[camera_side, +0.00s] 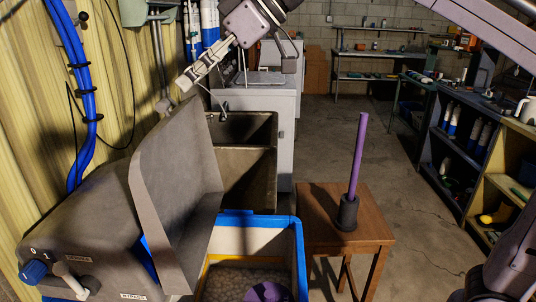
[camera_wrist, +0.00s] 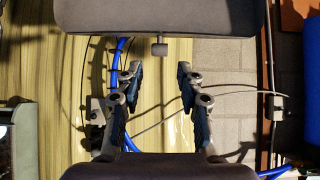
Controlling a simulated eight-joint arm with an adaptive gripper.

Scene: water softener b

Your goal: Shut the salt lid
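The salt lid (camera_side: 172,190) is a large grey panel in the side view. It stands raised and tilted at the left edge of the blue-rimmed salt tank (camera_side: 293,228), whose mouth is uncovered. Pale salt shows inside. My gripper (camera_side: 188,80) is above the lid's upper edge, with its fingers pointing down and left; I cannot tell whether they touch the lid. In the wrist view my gripper (camera_wrist: 158,75) has its two fingers apart with nothing between them. A grey body crosses the top of that view; I cannot tell whether it is the lid.
A purple round object (camera_side: 266,292) lies in the tank. The softener's control head (camera_side: 80,245) is at the left. A sink (camera_side: 247,165) stands behind the lid. A wooden stool (camera_side: 345,215) with a purple rod (camera_side: 357,155) stands right of the tank. Floor beyond it is clear.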

